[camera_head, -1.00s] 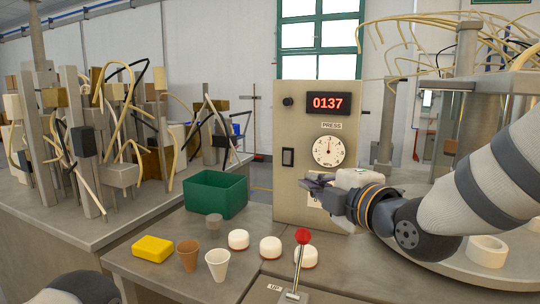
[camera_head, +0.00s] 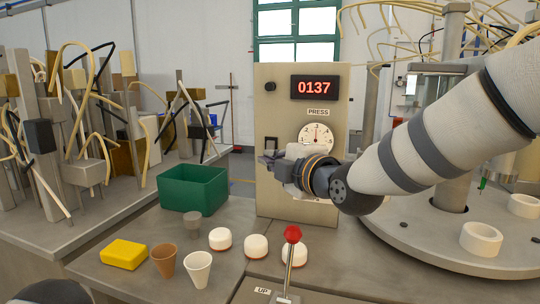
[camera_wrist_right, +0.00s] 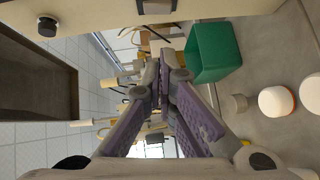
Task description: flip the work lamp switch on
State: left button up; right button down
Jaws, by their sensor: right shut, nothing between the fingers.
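A small dark switch (camera_head: 271,143) is on the front of the beige panel (camera_head: 290,212), left of the round gauge. No label for it is readable. My right gripper (camera_head: 268,159) is shut and empty, with its fingertips just below the switch. The fingers partly overlap the switch's lower part, and I cannot tell whether they touch it. In the right wrist view the purple-lined fingers (camera_wrist_right: 163,65) meet at the tips, close to the panel (camera_wrist_right: 215,10). Only part of my left arm shows in the head view, without its gripper.
Below are a green bin (camera_head: 190,190), yellow block (camera_head: 124,254), cups (camera_head: 198,270), white round pieces (camera_head: 256,246) and a red-knobbed lever (camera_head: 292,234). A round table stands right.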

aim_at(271, 148)
pick_arm(q)
jog(key=shift+s+f+g+b, duration=0.3)
jog(key=shift+s+f+b, duration=0.25)
jog(key=shift+s+f, duration=0.25)
pick_arm(e)
jog(key=w, duration=0.7)
jog(key=shift+a+f, duration=0.25)
jog(key=shift+f, duration=0.15)
